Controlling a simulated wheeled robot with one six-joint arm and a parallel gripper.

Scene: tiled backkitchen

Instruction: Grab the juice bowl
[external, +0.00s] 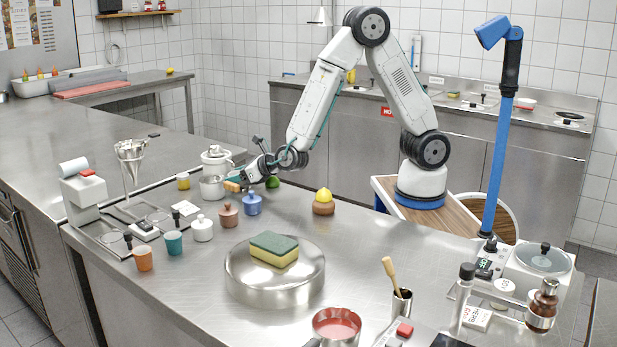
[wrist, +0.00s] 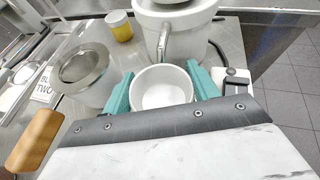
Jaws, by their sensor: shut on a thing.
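The juice bowl (wrist: 162,88), a small round white bowl that looks empty, sits upright between the teal fingers of my gripper (wrist: 161,92) in the wrist view. My gripper is shut on it, one finger at each side. The bowl is just in front of the spout of a white juicer (wrist: 178,32). In the external view my gripper (external: 240,180) is low over the far left of the steel counter, beside the juicer (external: 217,158). The bowl cannot be made out there. Whether it still rests on the counter is unclear.
A metal strainer (wrist: 84,65) with a wooden handle (wrist: 35,140) lies close left of the bowl. A yellow cup (wrist: 119,26) is behind it. Blue (external: 252,204) and brown (external: 228,216) pots stand nearby.

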